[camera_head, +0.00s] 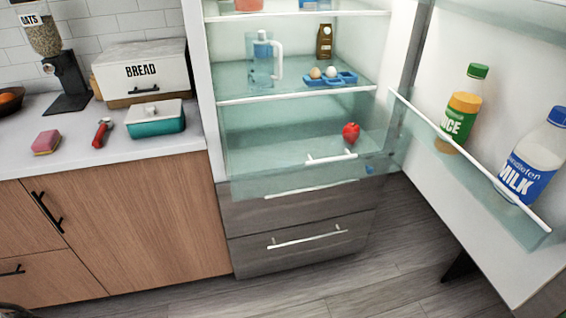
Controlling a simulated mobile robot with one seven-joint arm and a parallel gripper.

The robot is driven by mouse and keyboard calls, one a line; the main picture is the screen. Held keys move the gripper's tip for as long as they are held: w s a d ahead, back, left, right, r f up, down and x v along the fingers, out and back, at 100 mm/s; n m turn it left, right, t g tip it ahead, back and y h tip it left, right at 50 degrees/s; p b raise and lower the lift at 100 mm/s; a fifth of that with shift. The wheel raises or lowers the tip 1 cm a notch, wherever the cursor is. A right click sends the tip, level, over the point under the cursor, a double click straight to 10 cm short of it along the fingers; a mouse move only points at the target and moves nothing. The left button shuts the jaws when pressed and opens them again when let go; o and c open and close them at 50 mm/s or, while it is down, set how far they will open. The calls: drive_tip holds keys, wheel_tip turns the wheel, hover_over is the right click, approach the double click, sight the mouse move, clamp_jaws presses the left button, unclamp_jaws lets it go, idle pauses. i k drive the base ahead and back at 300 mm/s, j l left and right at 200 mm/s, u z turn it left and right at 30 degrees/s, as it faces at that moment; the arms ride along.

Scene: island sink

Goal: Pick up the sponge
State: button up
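A pink sponge (46,140) with a yellowish lower layer lies on the white countertop (80,165) at the left, near the front edge. It is fully visible, and nothing touches it from above. My gripper does not show in the head view, so its position and opening are hidden.
A red-handled tool (102,132) lies right of the sponge, then a teal lidded dish (155,119). Behind stand a cereal dispenser (63,75) and a bread box (142,72). The fridge door (460,200) stands open at right. The floor (330,285) in front is clear.

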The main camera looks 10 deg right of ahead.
sight(47, 142)
drive_tip(key=u, duration=0.3)
drive_tip(key=i+u, duration=0.2)
drive_tip(key=u, duration=0.15)
drive_tip(key=i+l+u, duration=0.1)
drive_tip(key=u, duration=0.25)
drive_tip(key=i+l+u, duration=0.15)
drive_tip(key=i+u, duration=0.2)
drive_tip(key=i+l+u, duration=0.1)
drive_tip(key=i+l, duration=0.45)
drive_tip(key=i+l+u, duration=0.1)
drive_tip(key=i+l, duration=0.45)
drive_tip(key=l, duration=0.2)
